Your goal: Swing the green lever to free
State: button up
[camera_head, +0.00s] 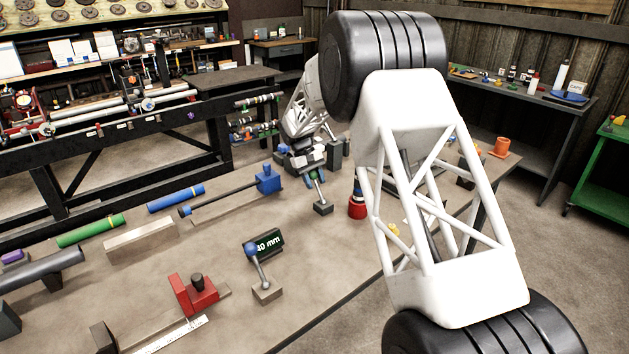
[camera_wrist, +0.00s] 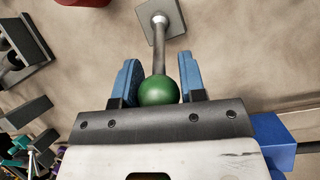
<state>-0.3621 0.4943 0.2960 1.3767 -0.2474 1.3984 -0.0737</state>
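The green lever's round green knob (camera_wrist: 158,91) sits between the two blue fingers of my gripper (camera_wrist: 161,80) in the wrist view. It nearly fills the gap; whether both fingers press on it I cannot tell. The lever's grey rod (camera_wrist: 158,45) runs from the knob to a square grey base (camera_wrist: 160,18). In the head view my gripper (camera_head: 312,176) is at the top of this lever, whose base (camera_head: 323,208) stands on the table. The rod is tilted there, and my gripper mostly hides the knob.
A blue-knobbed lever (camera_head: 258,270) stands nearer, beside a "40 mm" sign (camera_head: 268,243). A red cylinder (camera_head: 357,207) is close right of the green lever. A blue block with a shaft (camera_head: 268,179) lies to its left. The table between these levers is bare.

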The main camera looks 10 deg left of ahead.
jog(key=o, duration=0.3)
jog(key=shift+o, duration=0.2)
jog(key=shift+r, duration=0.1)
jog(key=v, duration=0.7)
jog(key=shift+a+r, duration=0.15)
jog(key=shift+r, duration=0.1)
jog(key=shift+r, duration=0.1)
